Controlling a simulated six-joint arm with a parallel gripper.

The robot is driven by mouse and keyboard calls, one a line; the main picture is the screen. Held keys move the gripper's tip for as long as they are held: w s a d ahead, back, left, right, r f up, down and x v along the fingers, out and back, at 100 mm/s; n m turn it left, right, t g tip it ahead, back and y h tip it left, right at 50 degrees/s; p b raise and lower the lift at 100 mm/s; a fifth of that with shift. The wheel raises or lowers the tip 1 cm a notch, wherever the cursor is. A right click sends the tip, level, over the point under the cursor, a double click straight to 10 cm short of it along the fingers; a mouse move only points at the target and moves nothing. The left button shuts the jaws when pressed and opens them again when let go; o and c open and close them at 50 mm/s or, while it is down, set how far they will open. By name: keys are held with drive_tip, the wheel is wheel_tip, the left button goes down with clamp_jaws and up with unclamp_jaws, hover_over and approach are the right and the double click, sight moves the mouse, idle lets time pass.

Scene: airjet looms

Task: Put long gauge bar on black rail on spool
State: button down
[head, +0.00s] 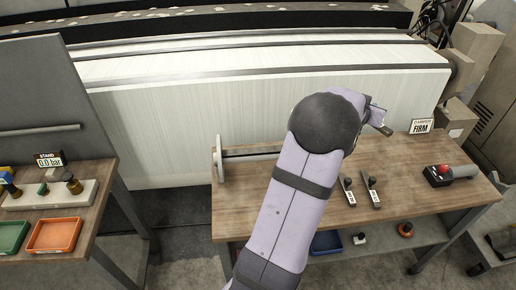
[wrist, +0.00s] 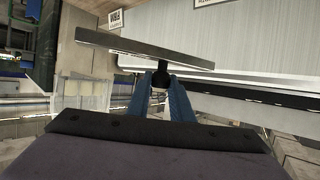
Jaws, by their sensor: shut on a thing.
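My gripper (wrist: 162,88) has blue fingers shut on the dark round knob of a long grey gauge bar (wrist: 140,48). The bar lies crosswise beyond the fingertips in the wrist view, slightly tilted. In the head view my arm hides most of the gripper and bar; a small dark end shows above the table's back edge. The large white spool (head: 190,125) fills the back. A black rail (head: 280,75) runs along it, and a dark strip, apparently this rail, shows at right in the wrist view (wrist: 255,94). The bar appears apart from the rail.
The wooden table (head: 440,205) holds two labelled black pieces (head: 371,191), a red-button box (head: 440,175), a FIRM sign (head: 421,126) and a flanged shaft (head: 250,154). A left bench carries an orange tray (head: 55,235).

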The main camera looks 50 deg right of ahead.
drive_tip(key=w+a+r+n+t, duration=0.2)
drive_tip(key=w+a+n+t, duration=0.15)
drive_tip(key=w, duration=0.45)
drive_tip(key=n+t+y+p, duration=0.3)
drive_tip(key=n+t+y, duration=0.5)
drive_tip(key=n, duration=0.1)
hover_over(255, 151)
wheel_tip(255, 151, down, 4)
drive_tip(key=shift+d+f+p, duration=0.1)
drive_tip(key=shift+f+p, duration=0.3)
drive_tip(key=shift+f, duration=4.35)
